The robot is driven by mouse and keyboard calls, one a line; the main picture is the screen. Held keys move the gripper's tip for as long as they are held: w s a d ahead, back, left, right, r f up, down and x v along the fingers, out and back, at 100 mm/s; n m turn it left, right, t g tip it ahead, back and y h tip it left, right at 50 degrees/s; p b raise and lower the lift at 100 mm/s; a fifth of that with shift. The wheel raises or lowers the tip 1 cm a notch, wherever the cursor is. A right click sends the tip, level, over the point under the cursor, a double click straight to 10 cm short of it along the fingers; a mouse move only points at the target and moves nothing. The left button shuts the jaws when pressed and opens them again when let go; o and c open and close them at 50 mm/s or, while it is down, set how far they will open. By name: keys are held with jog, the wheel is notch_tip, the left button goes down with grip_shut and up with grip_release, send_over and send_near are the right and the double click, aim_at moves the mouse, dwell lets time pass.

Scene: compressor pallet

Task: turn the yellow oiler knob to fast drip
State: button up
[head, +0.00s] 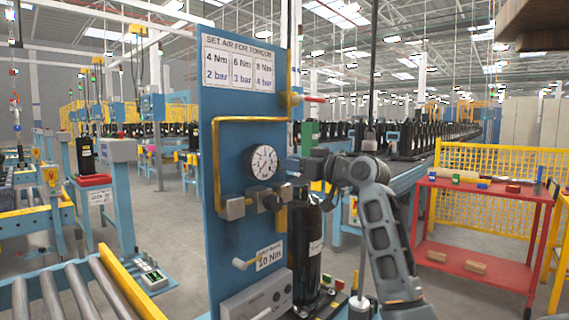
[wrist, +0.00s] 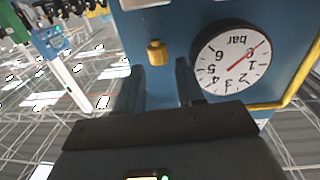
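The small yellow oiler knob (wrist: 157,52) stands out from the blue panel in the wrist view, just beyond and between my fingertips. My gripper (wrist: 160,70) is open, with one dark finger on each side of the knob's line and nothing between them. In the head view my gripper (head: 293,167) is at the panel's right side, right of the gauge and above the grey air units. I cannot make out the knob in the head view; my gripper and arm cover that area. Its setting marks cannot be read.
A round bar gauge (head: 263,162) is close beside my gripper; it also shows upside down in the wrist view (wrist: 231,57). A yellow pipe (head: 216,160) runs on the blue panel (head: 235,115). A black cylinder (head: 306,240) stands below my gripper. A red table (head: 480,215) is at right.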

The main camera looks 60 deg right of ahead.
jog(key=x, duration=0.3)
jog(key=shift+d, duration=0.1)
grip_shut()
dwell(0.4)
